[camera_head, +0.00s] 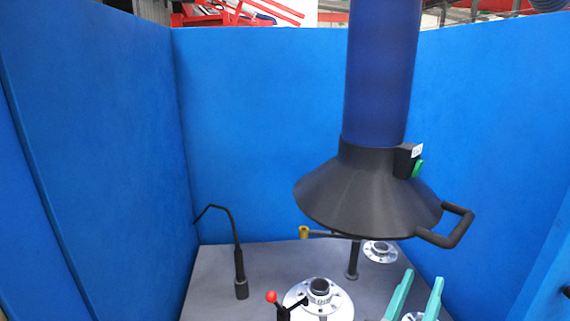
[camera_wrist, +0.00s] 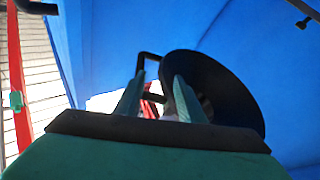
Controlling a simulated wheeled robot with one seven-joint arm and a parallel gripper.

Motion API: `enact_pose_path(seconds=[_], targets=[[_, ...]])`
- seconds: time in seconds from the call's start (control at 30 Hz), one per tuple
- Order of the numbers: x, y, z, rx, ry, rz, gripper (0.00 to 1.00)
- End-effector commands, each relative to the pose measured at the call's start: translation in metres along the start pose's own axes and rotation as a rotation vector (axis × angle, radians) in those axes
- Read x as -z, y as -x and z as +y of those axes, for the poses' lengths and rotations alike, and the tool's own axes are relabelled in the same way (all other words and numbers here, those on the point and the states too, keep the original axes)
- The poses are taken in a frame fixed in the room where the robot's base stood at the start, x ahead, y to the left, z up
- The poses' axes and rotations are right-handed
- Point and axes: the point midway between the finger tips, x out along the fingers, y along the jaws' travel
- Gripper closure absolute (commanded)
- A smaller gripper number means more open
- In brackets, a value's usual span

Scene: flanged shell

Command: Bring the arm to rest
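My gripper (camera_head: 423,277) is at the lower right of the head view, its two teal fingers pointing up and standing apart. In the wrist view my gripper (camera_wrist: 157,90) is also open, with nothing held between the fingers. Behind the fingers there is the round black hood (camera_wrist: 236,92) with its handle. Most of my arm is out of view.
A black extraction hood (camera_head: 365,190) on a blue duct hangs over the grey table (camera_head: 215,265). Flanged metal parts (camera_head: 318,292) (camera_head: 380,251), a bent black lamp-like arm (camera_head: 238,250) and a red-knobbed lever (camera_head: 272,297) stand there. Blue walls (camera_head: 260,130) enclose it.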

Motion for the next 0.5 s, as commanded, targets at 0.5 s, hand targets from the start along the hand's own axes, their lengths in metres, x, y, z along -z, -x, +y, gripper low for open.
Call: enact_pose_path(seconds=[0.5], targets=[[-0.102, 0.156, -0.095, 0.384, 0.010, -0.067, 0.64]])
